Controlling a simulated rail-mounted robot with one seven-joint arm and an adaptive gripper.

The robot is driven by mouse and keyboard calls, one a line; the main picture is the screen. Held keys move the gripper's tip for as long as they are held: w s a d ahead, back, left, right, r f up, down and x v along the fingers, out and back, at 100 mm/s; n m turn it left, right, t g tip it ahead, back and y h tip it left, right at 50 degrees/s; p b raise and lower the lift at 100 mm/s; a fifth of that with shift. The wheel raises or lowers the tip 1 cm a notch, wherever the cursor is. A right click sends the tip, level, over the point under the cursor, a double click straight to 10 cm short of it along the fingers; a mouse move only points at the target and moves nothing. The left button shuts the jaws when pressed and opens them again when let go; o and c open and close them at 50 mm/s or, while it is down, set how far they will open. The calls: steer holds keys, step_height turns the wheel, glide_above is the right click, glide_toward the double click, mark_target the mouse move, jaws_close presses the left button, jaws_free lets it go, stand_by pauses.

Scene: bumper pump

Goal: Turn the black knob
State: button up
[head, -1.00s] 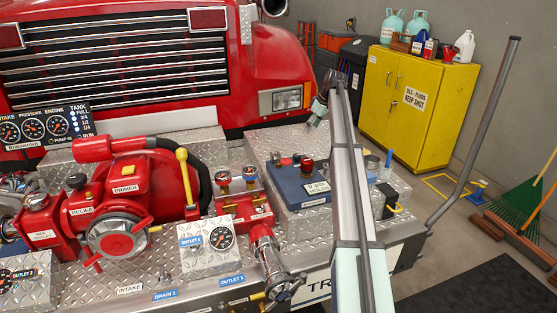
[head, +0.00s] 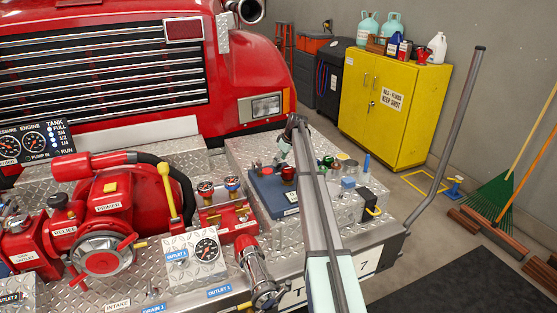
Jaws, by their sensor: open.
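A dark, rounded knob (head: 57,201) stands on top of the red relief housing at the left of the head view. Another small dark knob (head: 327,161) seems to sit on the panel to the right of my arm, though it is too small to be sure of its colour. I cannot tell which is the task's knob. My gripper (head: 284,150) is small and partly hidden by my own arm, above the back of the blue box (head: 265,188). It is open and looks empty, apart from the knobs. My arm hides part of the right panel.
The red pump (head: 125,200) with its yellow-topped lever (head: 165,180) fills the left of the bumper. A gauge block (head: 190,255) and a chrome outlet (head: 257,280) stand in front. A grey post (head: 455,140) rises at right, before a yellow cabinet (head: 390,110).

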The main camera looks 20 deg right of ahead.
steer(key=shift+x, duration=0.9)
steer(key=c, duration=1.1)
steer(key=shift+s+f+m+b, duration=0.1)
steer(key=shift+m+b, duration=0.2)
steer(key=shift+m, duration=0.1)
steer(key=shift+c, duration=0.2)
steer(key=m+h+b, duration=0.1)
steer(key=m+b, duration=0.1)
steer(key=shift+a+f+m+t+b, duration=0.1)
steer(key=shift+m+t+b, duration=0.2)
steer(key=shift+t, duration=0.1)
steer(key=m+h+b, duration=0.1)
steer(key=m+b, duration=0.1)
steer(key=m, duration=0.2)
steer(key=shift+h, duration=0.4)
steer(key=m+h+b, duration=0.1)
steer(key=m, duration=0.1)
steer(key=m+b, duration=0.1)
steer(key=m, duration=0.2)
steer(key=shift+a+h, duration=0.15)
steer(key=shift+h, duration=0.25)
steer(key=shift+m+g+h+b, duration=0.6)
steer(key=shift+m+b, duration=0.2)
steer(key=shift+m, duration=1)
